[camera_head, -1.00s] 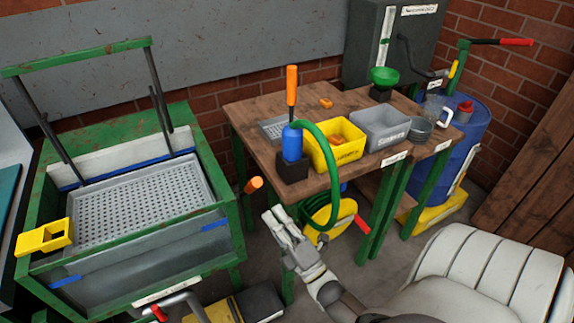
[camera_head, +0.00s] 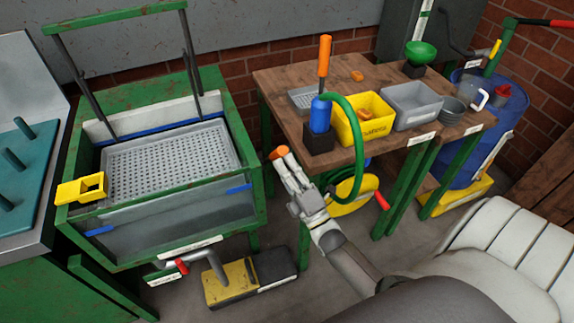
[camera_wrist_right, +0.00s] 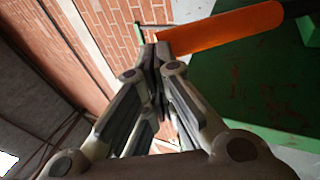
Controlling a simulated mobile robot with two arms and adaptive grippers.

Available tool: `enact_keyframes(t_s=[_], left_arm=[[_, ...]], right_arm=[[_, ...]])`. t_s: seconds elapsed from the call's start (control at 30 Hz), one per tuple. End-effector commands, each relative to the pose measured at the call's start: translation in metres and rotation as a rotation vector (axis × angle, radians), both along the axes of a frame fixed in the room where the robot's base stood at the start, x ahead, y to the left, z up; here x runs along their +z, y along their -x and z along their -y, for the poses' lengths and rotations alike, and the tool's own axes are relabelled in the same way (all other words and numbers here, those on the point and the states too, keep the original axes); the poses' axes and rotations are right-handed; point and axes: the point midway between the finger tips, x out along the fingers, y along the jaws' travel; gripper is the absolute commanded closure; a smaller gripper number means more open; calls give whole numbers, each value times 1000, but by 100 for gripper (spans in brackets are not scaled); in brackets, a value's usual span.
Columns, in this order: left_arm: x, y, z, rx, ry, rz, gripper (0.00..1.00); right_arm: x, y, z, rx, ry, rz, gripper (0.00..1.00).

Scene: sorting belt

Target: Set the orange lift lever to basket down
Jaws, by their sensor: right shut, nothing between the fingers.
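The orange lift lever (camera_head: 278,152) shows its grip at the right side of the green tank, in front of the bench. In the right wrist view the orange grip (camera_wrist_right: 222,32) runs from the fingertips to the upper right, where a dark rod joins it to the green tank side. My right gripper (camera_head: 284,159) is shut and empty, its tips at the lever's grip; touching or just apart I cannot tell. The fingertips (camera_wrist_right: 160,50) are together in the wrist view. My left gripper is out of view.
A yellow-black pedal (camera_head: 230,284) lies on the floor.

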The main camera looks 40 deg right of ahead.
Motion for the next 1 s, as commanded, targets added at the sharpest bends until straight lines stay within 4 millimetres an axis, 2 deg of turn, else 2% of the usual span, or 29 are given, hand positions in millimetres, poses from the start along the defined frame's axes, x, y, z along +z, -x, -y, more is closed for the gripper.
enact_keyframes(t_s=[0.27, 0.5, 0.7, 1.0], left_arm=[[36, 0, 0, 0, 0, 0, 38], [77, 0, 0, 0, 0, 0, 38], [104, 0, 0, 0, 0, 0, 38], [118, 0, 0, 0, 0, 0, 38]], right_arm=[[28, -18, 5, -1, -19, -66, 100], [52, -45, 11, -2, -44, -177, 100], [66, -71, 18, -1, -66, -277, 100], [77, -108, 26, -1, -95, -392, 100]])
